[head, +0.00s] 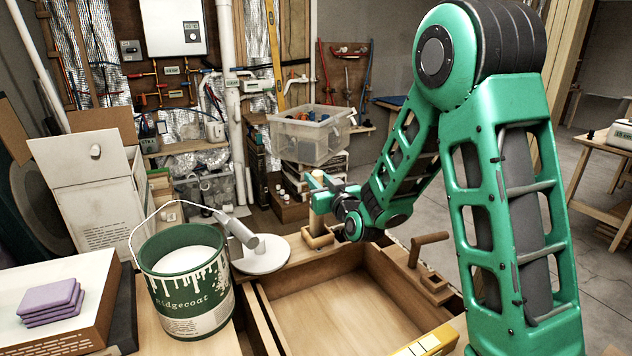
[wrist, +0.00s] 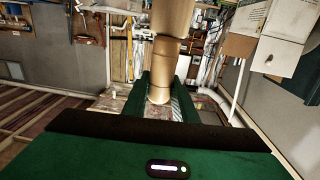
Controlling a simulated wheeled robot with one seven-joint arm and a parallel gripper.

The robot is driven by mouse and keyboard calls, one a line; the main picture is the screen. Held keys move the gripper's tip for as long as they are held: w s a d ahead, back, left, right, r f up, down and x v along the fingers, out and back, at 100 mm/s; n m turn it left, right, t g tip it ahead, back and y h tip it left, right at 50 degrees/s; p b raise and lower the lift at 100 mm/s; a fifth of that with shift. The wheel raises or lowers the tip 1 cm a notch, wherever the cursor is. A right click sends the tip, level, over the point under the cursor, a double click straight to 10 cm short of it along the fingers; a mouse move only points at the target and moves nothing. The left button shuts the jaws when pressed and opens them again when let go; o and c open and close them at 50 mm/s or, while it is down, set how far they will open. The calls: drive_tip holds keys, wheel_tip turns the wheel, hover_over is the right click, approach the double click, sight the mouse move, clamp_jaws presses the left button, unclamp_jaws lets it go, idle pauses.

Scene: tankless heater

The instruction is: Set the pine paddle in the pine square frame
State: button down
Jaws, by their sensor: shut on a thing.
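My gripper (head: 322,187) is shut on the pine paddle (head: 318,222), a pale wooden piece held roughly upright at the back rim of the open wooden box. In the wrist view the paddle (wrist: 165,50) runs between the two green fingers and out of the top of the picture. A pale wooden piece, which looks like the pine square frame (head: 317,241), lies at the paddle's lower end. I cannot tell whether the paddle is inside it or just above it.
A browner square wooden holder (head: 436,285) and an angled wooden handle (head: 428,244) are on the box's right side. The box floor (head: 340,305) is clear. A white disc (head: 262,256) and a green paint can (head: 187,280) stand left. A clear bin (head: 310,135) is behind.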

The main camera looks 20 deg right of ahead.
drive_tip(key=shift+f, duration=0.35)
drive_tip(key=c, duration=1.4)
unclamp_jaws()
drive_tip(key=shift+o, duration=0.2)
